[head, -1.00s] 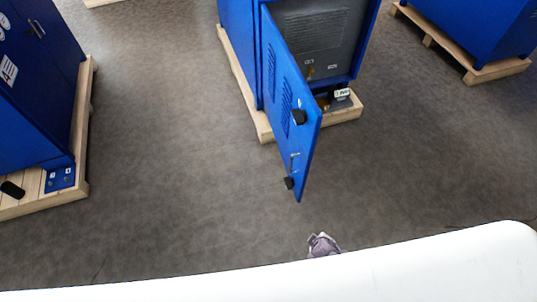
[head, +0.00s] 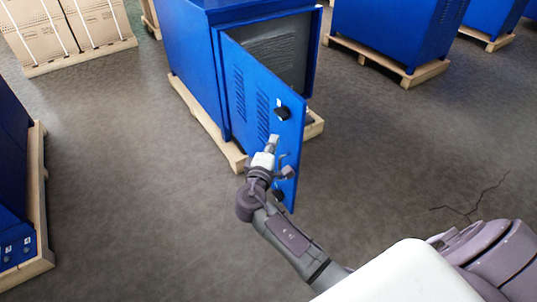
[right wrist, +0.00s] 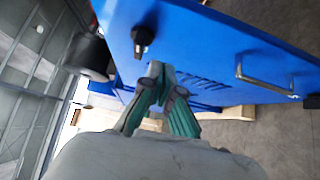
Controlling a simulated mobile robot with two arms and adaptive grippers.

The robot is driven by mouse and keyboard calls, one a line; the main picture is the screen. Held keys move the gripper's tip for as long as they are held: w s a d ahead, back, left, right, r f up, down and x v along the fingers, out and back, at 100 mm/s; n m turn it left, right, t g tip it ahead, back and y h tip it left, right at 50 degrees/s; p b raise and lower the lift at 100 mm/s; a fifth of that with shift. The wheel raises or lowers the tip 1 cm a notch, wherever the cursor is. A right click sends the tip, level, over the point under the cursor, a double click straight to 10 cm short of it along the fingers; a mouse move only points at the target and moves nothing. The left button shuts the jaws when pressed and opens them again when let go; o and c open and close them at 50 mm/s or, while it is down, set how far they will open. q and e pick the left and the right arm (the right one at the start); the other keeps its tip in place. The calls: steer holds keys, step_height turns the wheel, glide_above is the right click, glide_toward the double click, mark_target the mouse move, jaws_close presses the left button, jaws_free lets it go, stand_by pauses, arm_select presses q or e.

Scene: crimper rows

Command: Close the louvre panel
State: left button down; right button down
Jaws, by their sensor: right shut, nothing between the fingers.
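The louvre panel (head: 252,88) is a blue door with slotted vents, standing open from a blue cabinet (head: 190,62). It carries a black knob (head: 282,113) and a metal pull handle, which shows clearly in the right wrist view (right wrist: 262,82). My right gripper (head: 272,143) is shut and empty, in front of the louvred face below the knob. In the right wrist view its fingertips (right wrist: 160,72) lie close to the panel (right wrist: 205,45), between knob and handle; I cannot tell whether they touch. My left gripper is not in view.
The cabinet stands on a wooden pallet (head: 205,125). Another blue cabinet on a pallet (head: 40,225) is at the left edge, and more blue cabinets (head: 390,35) are at the back right. Strapped boxes (head: 70,30) stand at the back left. Grey floor between them is clear.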

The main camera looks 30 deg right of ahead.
mark_target(290, 124)
steer(key=shift+w+d, duration=0.4)
steer(key=shift+d, duration=0.65)
steer(key=shift+w+d, duration=0.35)
steer(key=shift+d, duration=0.65)
steer(key=shift+w+d, duration=0.4)
steer(key=shift+d, duration=0.65)
